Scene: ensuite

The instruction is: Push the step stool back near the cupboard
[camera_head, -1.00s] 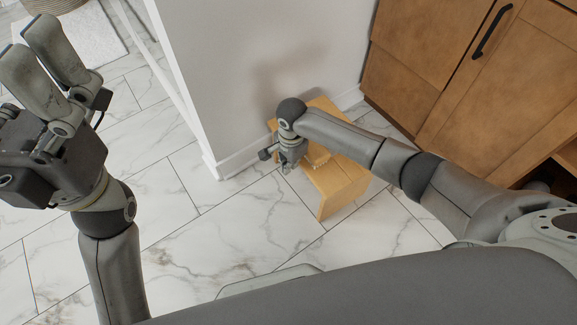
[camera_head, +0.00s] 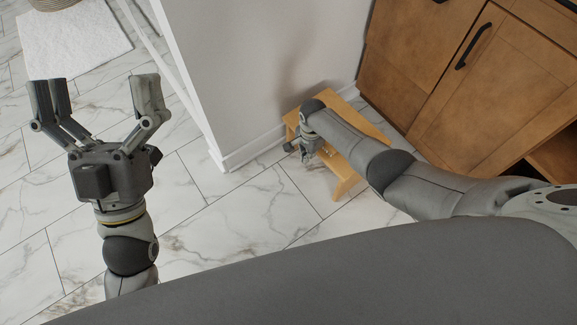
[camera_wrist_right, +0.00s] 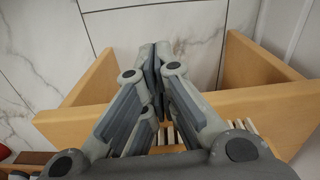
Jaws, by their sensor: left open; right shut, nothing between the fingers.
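The light wooden step stool (camera_head: 340,163) stands on the marble floor beside the white wall. It is close to the left end of the brown wooden cupboard (camera_head: 430,75), and I cannot tell whether they touch. My right arm covers part of the stool. My right gripper (camera_head: 303,154) is at the stool's left side, low by its edge. In the right wrist view, the right gripper (camera_wrist_right: 153,52) is shut and empty, between the stool's wooden panels (camera_wrist_right: 258,104). My left gripper (camera_head: 98,92) is open and empty, pointing up the picture, away from the stool.
The white wall (camera_head: 265,70) with its skirting (camera_head: 258,148) ends in a corner left of the stool. The tiled floor (camera_head: 225,225) in front is clear. A white mat (camera_head: 75,42) and a basket (camera_head: 55,4) are at the top left.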

